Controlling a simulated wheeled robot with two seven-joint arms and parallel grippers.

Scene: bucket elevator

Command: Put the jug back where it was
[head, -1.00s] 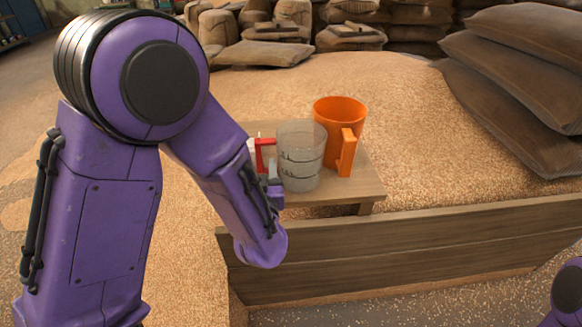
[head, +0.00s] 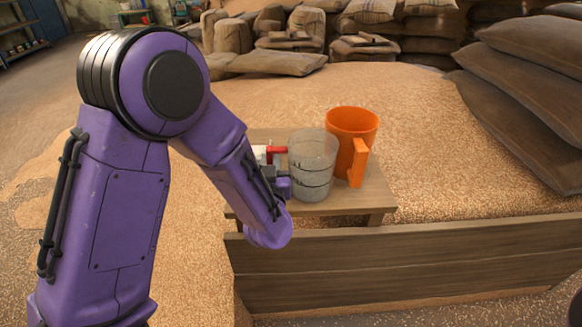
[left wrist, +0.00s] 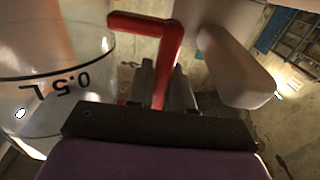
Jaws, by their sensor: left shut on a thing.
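The clear measuring jug (head: 312,165) with dark marks and a red handle (head: 277,150) is upright at the small wooden table (head: 375,205), left of the orange jug (head: 352,122). Whether its base touches the tabletop is hard to tell. My left gripper (head: 280,186) is at its left side, partly hidden by my own arm. In the left wrist view the gripper fingers (left wrist: 163,88) are closed around the red handle (left wrist: 156,50), and the clear wall (left wrist: 45,85) shows a "0.5 L" mark. My right gripper is out of view.
A white object (head: 260,153) is behind the red handle, mostly hidden; its pale rounded part (left wrist: 235,70) is close to my fingers in the wrist view. The orange jug stands close on the right. A wooden board wall (head: 400,262) runs in front, with grain around.

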